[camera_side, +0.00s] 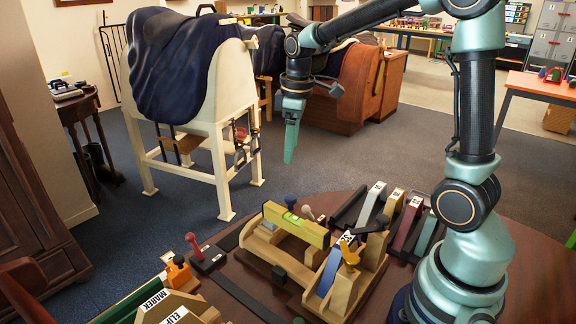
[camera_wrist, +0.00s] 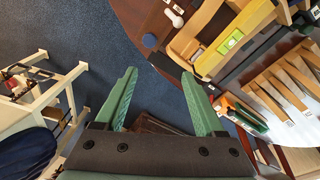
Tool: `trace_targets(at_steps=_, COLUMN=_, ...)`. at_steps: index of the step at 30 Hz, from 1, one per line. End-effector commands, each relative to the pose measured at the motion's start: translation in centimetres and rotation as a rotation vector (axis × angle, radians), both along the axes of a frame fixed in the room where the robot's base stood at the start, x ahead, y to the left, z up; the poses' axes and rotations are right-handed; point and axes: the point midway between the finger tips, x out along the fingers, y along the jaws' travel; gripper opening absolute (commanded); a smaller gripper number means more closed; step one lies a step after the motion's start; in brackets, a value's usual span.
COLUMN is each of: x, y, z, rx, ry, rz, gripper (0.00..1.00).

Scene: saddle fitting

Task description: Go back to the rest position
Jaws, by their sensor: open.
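My gripper (camera_side: 291,142) hangs in the air above the far edge of the round wooden table, pointing down, in the side view. In the wrist view my gripper (camera_wrist: 158,92) shows two green fingers spread wide with nothing between them. Past the fingertips lie the blue carpet and the table edge. The wooden fixture (camera_side: 345,290) stands on the table below and to the right of my gripper, apart from it. A yellow level (camera_side: 297,226) with a green vial lies across the fixture; the level also shows in the wrist view (camera_wrist: 232,40).
A dark blue saddle cover (camera_side: 185,60) drapes a cream stand (camera_side: 212,135) at the left. Labelled bars (camera_side: 372,203) lie right of the fixture; a red-knobbed tool (camera_side: 205,255) lies left. The air around my gripper is clear.

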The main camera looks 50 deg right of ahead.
Motion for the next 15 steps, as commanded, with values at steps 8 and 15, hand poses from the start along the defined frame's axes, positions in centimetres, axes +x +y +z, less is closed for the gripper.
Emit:
trace_targets(at_steps=8, x=-4.8, y=3.9, z=3.9, rx=0.029, ry=-0.167, rz=-0.193, gripper=0.71)
trace_targets(at_steps=15, x=-8.9, y=6.4, z=4.8, rx=0.098, ry=-0.298, rz=-0.354, gripper=0.71)
